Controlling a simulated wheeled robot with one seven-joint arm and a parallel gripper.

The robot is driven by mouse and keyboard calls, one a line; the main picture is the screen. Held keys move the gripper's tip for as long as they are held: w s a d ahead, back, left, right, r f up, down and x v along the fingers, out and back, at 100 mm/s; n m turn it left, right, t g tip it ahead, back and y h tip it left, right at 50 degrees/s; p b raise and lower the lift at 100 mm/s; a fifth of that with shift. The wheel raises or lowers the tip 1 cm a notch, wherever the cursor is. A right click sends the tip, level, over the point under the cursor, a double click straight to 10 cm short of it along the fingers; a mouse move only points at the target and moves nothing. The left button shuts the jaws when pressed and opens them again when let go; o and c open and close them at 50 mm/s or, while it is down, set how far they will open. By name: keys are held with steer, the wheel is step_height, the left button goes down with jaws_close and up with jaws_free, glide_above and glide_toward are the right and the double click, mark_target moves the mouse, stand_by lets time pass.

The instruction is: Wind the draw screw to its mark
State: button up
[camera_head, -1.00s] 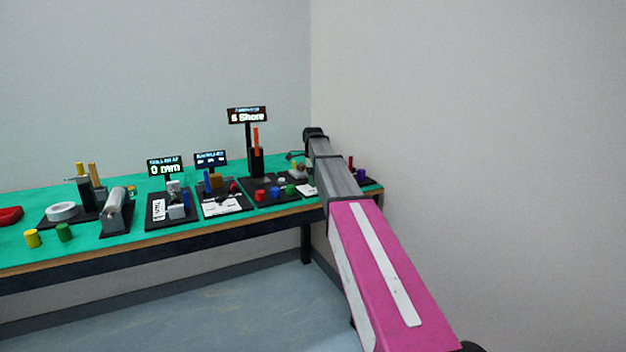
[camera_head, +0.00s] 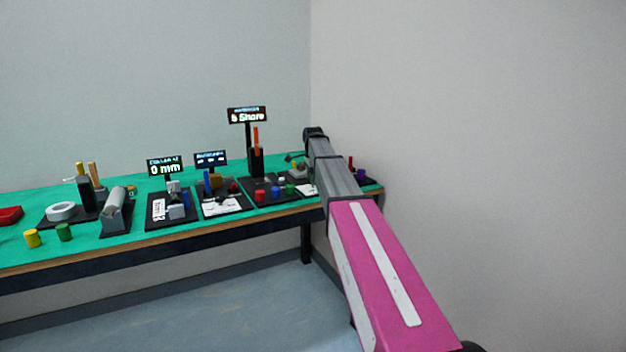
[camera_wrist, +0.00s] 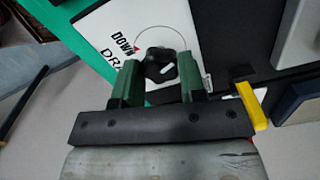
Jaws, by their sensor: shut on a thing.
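The draw screw's black knob (camera_wrist: 158,62) shows in the wrist view, with a white pointer line on its top. It stands on a white card (camera_wrist: 112,32) printed with "DOWN", a red arrow and letters that begin "DRA"; a thin arc curves round the knob. My gripper (camera_wrist: 157,78) has its green fingers on either side of the knob and is shut on it. The fingers hide part of the card. In the head view my arm covers much of this station, and I cannot make out the knob there.
In the wrist view a yellow piece (camera_wrist: 252,106) and a dark block (camera_wrist: 298,104) lie close right of my gripper. In the head view the green bench (camera_head: 100,252) holds several stations and small displays, including one reading "0 mm" (camera_head: 165,169). A wall stands right.

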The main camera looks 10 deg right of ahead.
steer(key=n, duration=1.4)
steer(key=shift+n, duration=0.3)
steer(key=n, duration=1)
steer(key=shift+n, duration=0.3)
steer(key=o, duration=0.9)
steer(key=shift+o, duration=0.2)
